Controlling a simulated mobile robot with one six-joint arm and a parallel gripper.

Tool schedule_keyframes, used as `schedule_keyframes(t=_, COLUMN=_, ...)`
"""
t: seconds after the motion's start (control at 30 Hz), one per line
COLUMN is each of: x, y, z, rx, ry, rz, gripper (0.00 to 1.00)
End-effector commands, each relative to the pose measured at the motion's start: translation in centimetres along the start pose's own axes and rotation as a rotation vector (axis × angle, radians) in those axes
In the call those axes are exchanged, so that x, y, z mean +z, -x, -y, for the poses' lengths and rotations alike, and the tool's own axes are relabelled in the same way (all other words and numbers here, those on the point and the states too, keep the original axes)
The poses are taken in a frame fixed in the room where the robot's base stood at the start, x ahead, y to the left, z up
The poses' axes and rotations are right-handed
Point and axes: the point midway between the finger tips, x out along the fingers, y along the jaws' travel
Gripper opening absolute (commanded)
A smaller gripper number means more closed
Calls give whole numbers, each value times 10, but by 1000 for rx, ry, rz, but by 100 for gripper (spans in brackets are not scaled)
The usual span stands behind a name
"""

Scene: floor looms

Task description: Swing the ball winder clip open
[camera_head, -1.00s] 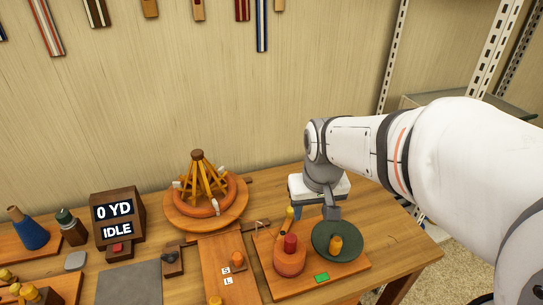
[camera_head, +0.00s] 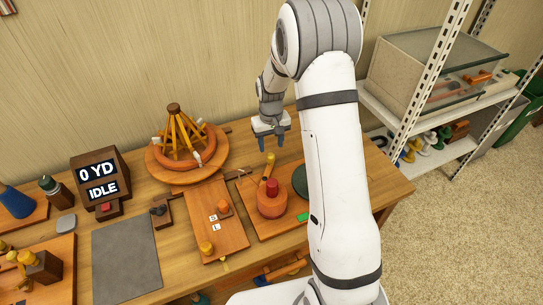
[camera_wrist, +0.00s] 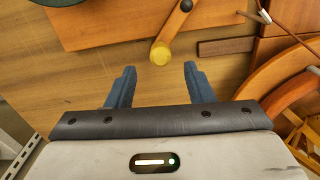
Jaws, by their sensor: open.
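The ball winder's wooden base (camera_head: 252,224) lies on the table, carrying an orange drum with a red top (camera_head: 272,196) and a dark green disc (camera_head: 300,182), partly hidden by my arm. A wooden lever with a yellow tip (camera_head: 269,161), seemingly the clip, rises at its back edge. In the wrist view the yellow tip (camera_wrist: 160,53) lies just ahead of my fingertips, about centred between them, and the lever runs back to a dark pivot (camera_wrist: 186,5). My gripper (camera_head: 271,144) is open and empty, pointing down behind the base; its blue fingers (camera_wrist: 159,70) are apart.
A wooden yarn swift (camera_head: 187,158) stands left of my gripper. A thin metal guide (camera_head: 240,172) sits by the winder's back left corner. A counter box (camera_head: 100,181) reads "0 YD" and "IDLE". A metal shelf (camera_head: 430,150) stands right of the table.

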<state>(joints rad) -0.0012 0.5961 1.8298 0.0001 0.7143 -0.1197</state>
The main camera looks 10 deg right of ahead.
Motion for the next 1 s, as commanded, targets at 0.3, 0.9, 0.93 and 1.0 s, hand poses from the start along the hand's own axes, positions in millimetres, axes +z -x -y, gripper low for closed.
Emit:
schedule_keyframes(t=0.3, x=2, y=-49, z=1, rx=-1, ry=1, rz=6, gripper=48)
schedule_keyframes(t=0.9, x=1, y=-73, z=1, rx=0, ry=2, rz=1, gripper=42)
schedule_keyframes(t=0.93, x=1, y=-73, z=1, rx=0, ry=2, rz=1, gripper=40)
schedule_keyframes(t=1.0, x=1, y=-72, z=2, rx=0, ry=2, rz=1, gripper=34)
